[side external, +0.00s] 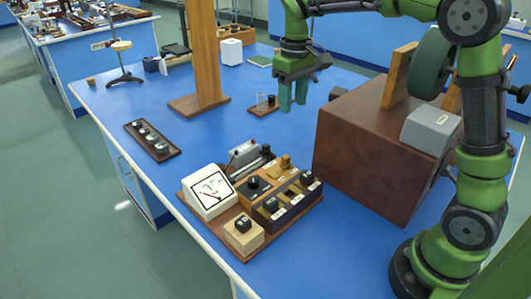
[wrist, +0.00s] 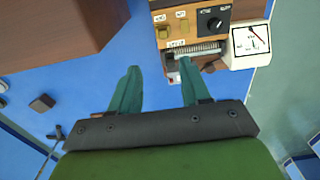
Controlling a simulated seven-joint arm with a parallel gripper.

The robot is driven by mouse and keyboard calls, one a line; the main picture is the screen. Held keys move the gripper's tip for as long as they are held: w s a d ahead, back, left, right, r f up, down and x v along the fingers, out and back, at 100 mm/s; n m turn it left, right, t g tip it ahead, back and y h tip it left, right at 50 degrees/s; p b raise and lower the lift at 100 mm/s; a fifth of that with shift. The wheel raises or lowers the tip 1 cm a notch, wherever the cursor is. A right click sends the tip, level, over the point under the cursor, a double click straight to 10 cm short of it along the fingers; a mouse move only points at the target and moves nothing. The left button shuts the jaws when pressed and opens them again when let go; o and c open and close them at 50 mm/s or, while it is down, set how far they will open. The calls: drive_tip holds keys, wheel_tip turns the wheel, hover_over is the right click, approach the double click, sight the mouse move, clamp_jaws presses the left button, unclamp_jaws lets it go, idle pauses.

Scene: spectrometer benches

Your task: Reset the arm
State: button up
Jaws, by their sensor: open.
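My gripper (side external: 293,94) hangs from my green arm above the blue bench in the side external view, fingers pointing down. It is behind the instrument board and to the left of the large brown box. In the wrist view my gripper's two teal fingers (wrist: 158,88) are apart, with only blue bench top between them. It holds nothing.
The instrument board (side external: 225,243) with a dial meter (side external: 210,190) stands at the front. A brown box (side external: 372,150) is on the right. A wooden post (side external: 205,55) stands at the back left. A dark weight tray (side external: 152,140) lies at the left. Blue bench (side external: 190,130) is bare between them.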

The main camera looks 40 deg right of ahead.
drive_tip(key=shift+r, duration=0.3)
drive_tip(key=s+a+m+t+y, duration=0.1)
drive_tip(key=s+a+m+t, duration=0.1)
drive_tip(key=s, duration=0.7)
drive_tip(key=s+a+m+t+y, duration=0.1)
drive_tip(key=s+t, duration=0.4)
drive_tip(key=s, duration=0.5)
drive_tip(key=shift+a+r+m, duration=0.25)
drive_tip(key=shift+a+m, duration=0.25)
drive_tip(key=shift+a, duration=0.7)
